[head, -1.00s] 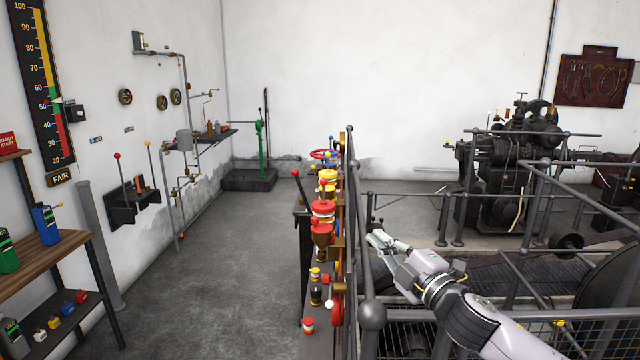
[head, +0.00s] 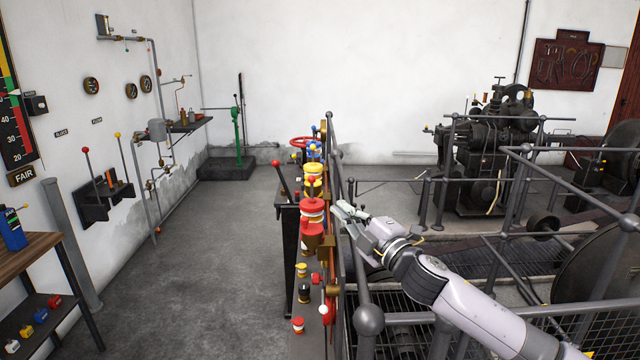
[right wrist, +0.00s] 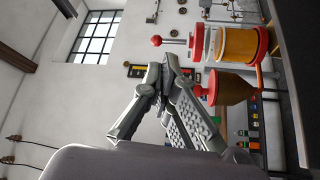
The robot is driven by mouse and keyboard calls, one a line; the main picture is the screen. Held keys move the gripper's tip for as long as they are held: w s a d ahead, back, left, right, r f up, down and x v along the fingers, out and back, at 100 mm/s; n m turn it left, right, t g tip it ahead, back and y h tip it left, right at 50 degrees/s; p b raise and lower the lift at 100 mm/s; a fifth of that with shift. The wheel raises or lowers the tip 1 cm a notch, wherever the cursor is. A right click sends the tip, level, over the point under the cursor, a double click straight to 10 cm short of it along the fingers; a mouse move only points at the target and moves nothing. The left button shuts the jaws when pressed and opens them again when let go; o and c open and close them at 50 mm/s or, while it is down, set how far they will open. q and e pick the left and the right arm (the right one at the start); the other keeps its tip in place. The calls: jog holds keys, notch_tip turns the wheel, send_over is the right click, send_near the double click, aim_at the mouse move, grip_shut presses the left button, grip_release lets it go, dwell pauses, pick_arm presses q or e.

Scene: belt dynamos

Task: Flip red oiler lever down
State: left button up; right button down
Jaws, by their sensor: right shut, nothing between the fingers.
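The red oiler (head: 313,206) stands in the row of coloured oilers along the railing in the head view. In the right wrist view, tilted sideways, it shows red rings around an amber body (right wrist: 236,44). A thin lever with a red ball (right wrist: 156,40) points left there, which is upward in the room. A brown cup with a red top (right wrist: 230,89) sits beside it. My right gripper (head: 342,208) is just right of the oilers, its fingertips (right wrist: 167,72) shut and empty near the red top. Contact cannot be told. My left gripper is not in view.
Grey railings (head: 362,260) run close beside my right arm. More yellow and blue oilers (head: 313,150) stand behind the red one. A red-knobbed lever (head: 282,178) rises left of the row. The floor (head: 200,270) on the left is clear.

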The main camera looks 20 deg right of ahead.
aim_at(313, 182)
jog(key=p+x, duration=0.2)
jog(key=x, duration=0.6)
jog(key=shift+r+p, duration=0.2)
jog(key=shift+p, duration=0.15)
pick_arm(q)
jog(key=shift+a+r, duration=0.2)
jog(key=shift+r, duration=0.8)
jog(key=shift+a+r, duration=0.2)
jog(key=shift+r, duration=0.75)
pick_arm(e)
jog(key=shift+x, duration=0.8)
jog(key=shift+f, duration=0.15)
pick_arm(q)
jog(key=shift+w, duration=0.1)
pick_arm(e)
jog(key=shift+a, duration=0.1)
